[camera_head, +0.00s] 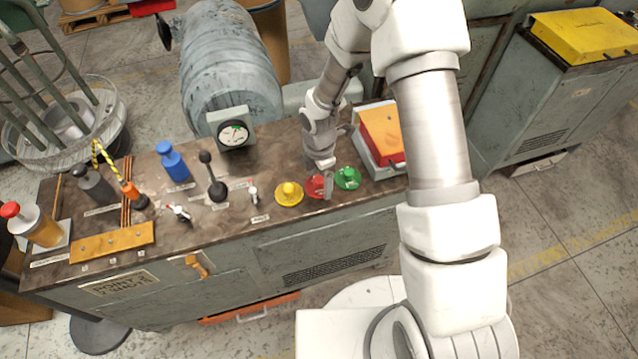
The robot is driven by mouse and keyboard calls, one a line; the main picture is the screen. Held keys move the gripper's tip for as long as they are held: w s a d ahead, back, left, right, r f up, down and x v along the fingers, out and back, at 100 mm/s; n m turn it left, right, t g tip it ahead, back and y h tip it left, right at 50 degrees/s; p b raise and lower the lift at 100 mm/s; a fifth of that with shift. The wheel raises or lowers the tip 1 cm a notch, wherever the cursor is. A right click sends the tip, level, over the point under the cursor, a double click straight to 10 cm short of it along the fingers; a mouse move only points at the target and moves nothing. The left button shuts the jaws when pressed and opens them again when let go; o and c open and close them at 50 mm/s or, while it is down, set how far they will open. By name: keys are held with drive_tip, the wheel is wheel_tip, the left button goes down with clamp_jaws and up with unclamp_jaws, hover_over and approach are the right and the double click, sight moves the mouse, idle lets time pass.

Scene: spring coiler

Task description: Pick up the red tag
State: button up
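The red tag looks to be the red round disc with a raised knob (315,187), lying on the bench top between a yellow disc and a green disc. My gripper (322,182) points down right at the red disc, and one finger passes in front of its right side. The other finger is not clearly visible, so I cannot tell whether the fingers touch the knob or have closed on it. Part of the red disc is hidden by the gripper.
The yellow disc (289,194) and green disc (348,178) sit close on either side. An orange-topped box (381,132) stands right of the gripper. A gauge (233,132), black lever (215,188) and blue bottle (172,160) stand to the left. A grey tank lies behind.

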sight(319, 179)
drive_tip(key=c, duration=0.7)
drive_tip(key=shift+r, duration=0.2)
drive_tip(key=shift+r, duration=0.25)
wheel_tip(319, 179, up, 4)
drive_tip(key=shift+f, duration=0.2)
drive_tip(key=s+d+r+p, duration=0.1)
drive_tip(key=s+d+r, duration=0.3)
drive_tip(key=d+r, duration=0.5)
drive_tip(key=r+p, duration=0.2)
drive_tip(key=p, duration=0.1)
drive_tip(key=d+r+p, duration=0.1)
drive_tip(key=r+p, duration=0.2)
drive_tip(key=d+r+p, duration=0.1)
drive_tip(key=r+p, duration=0.1)
drive_tip(key=p, duration=0.2)
drive_tip(key=shift+r, duration=0.2)
